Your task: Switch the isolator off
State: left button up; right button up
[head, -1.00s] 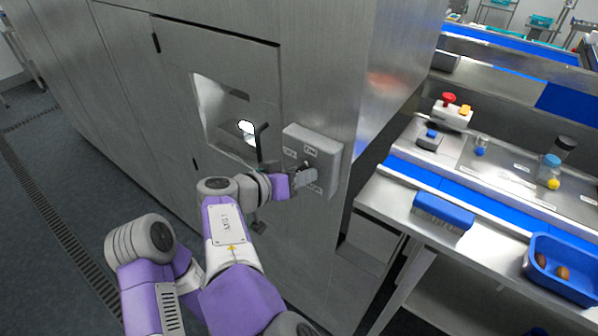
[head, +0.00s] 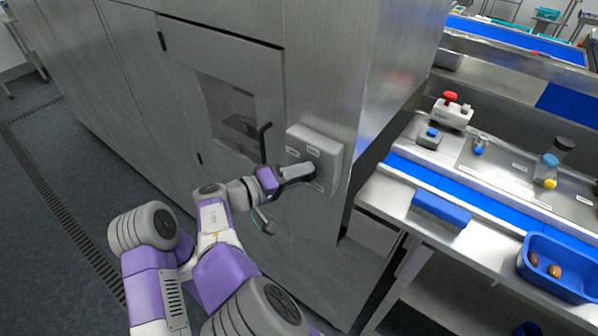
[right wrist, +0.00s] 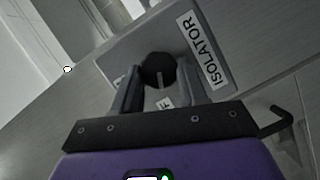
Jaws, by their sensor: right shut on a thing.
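The isolator is a light grey box (head: 330,146) on the steel cabinet's front, near its right corner. In the right wrist view the box (right wrist: 140,45) carries an ISOLATOR label (right wrist: 203,48) and a round black knob (right wrist: 157,69) with a pale pointer line. My right gripper (head: 303,172) reaches the box from the left. In the right wrist view its fingers (right wrist: 163,84) are shut on the knob, one on each side. A label between the fingers is partly hidden, with only an F legible. In the head view the gripper hides the knob. My left gripper is not in view.
A dark cabinet window (head: 232,108) and a black handle (head: 263,142) are just left of the isolator.

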dwell(0.4)
jog(key=o, duration=1.1)
jog(key=shift+c, duration=0.2)
